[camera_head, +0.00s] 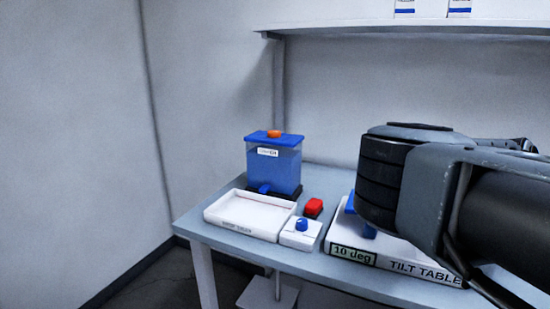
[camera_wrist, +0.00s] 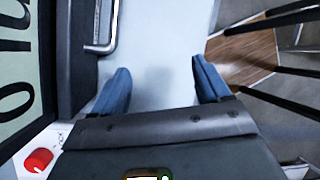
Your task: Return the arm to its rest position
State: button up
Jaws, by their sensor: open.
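My arm fills the right side of the head view, raised in front of the table's right part. My gripper (camera_wrist: 163,88) shows in the wrist view with its two blue fingers wide apart. Only a plain pale surface lies behind the gap, and nothing is held. My arm partly hides a white block labelled "10 deg" and "TILT TABLE" (camera_head: 375,257).
On the grey table (camera_head: 325,276) stand a blue-lidded tank (camera_head: 273,170), a white tray (camera_head: 240,227), a white box with a blue knob (camera_head: 300,240) and a red item (camera_head: 313,207). A shelf (camera_head: 400,25) runs above. The floor at left is clear.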

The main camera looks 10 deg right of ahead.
jog(key=s+d+r+n+g+h, duration=0.1)
jog(key=s+d+r+g+h, duration=0.25)
jog(key=s+d, duration=0.4)
jog(key=s+d+r+n+g+h, duration=0.1)
jog(key=s+d+r+g+h, duration=0.2)
jog(key=s, duration=0.7)
jog(key=s+r+n+g+h, duration=0.1)
jog(key=s+r+n+h, duration=0.2)
jog(key=r+n+h, duration=0.7)
jog(key=w+a+f+n+t+y, duration=0.25)
jog(key=a+n+t, duration=0.65)
jog(key=n+t, duration=0.7)
jog(key=w+a+f+n+t+y, duration=0.25)
jog(key=a+n+t, duration=0.75)
jog(key=n+t, duration=0.6)
jog(key=s+a+f+n+y, duration=0.4)
jog(key=a+f+n+y, duration=0.15)
jog(key=a, duration=0.25)
jog(key=s+a+f+n+y, duration=0.3)
jog(key=a+f+n+y, duration=0.1)
jog(key=a+f+y, duration=0.3)
jog(key=s+a+f+n+g+y, duration=0.2)
jog(key=s+a+g, duration=0.4)
jog(key=s+a, duration=0.6)
jog(key=shift+s+a+f+n+y, duration=0.25)
jog(key=shift+f+n, duration=0.3)
jog(key=shift+f, duration=0.3)
